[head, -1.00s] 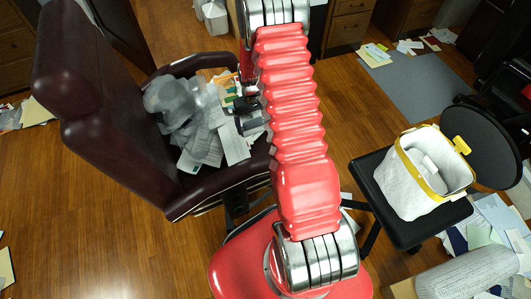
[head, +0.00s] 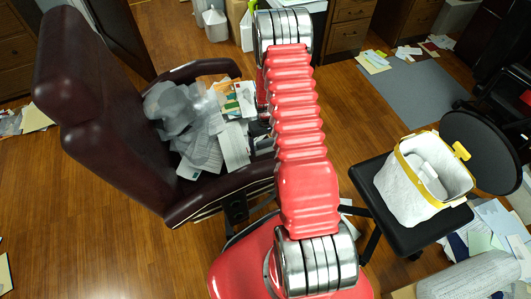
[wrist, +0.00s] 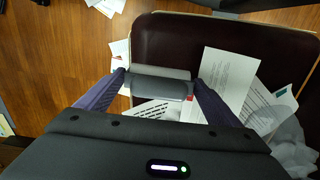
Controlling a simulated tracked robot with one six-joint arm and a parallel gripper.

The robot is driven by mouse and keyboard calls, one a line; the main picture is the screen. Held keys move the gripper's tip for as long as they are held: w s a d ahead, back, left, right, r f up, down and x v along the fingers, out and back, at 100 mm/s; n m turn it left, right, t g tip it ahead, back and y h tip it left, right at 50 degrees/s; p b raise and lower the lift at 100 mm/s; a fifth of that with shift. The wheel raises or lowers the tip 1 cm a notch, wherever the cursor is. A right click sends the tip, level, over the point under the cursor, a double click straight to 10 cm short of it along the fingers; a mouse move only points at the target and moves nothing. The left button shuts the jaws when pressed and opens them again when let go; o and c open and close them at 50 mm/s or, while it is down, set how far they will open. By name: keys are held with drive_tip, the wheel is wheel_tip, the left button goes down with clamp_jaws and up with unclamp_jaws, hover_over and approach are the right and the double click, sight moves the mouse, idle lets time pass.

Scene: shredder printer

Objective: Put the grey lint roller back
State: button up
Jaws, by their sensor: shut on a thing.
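The grey lint roller (wrist: 158,86) shows in the wrist view as a short grey cylinder, lighter along one side. It lies crosswise between the two fingers of my gripper (wrist: 158,82), which is shut on it. Behind it in that view are the dark red chair seat (wrist: 185,36) and papers. In the head view my red arm hides most of the gripper, and I cannot make out the roller there.
The maroon armchair (head: 88,110) holds papers and a crumpled grey heap (head: 168,105). A white basket with a yellow rim (head: 405,195) stands on a black swivel chair (head: 425,230) at right. Papers litter the floor; wooden floor (head: 100,250) at lower left is mostly clear.

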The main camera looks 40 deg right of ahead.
sight(266, 142)
drive_tip(key=shift+f, duration=1)
drive_tip(key=shift+f, duration=2.1)
drive_tip(key=o, duration=0.9)
drive_tip(key=shift+o, duration=0.2)
drive_tip(key=shift+r, duration=6.05)
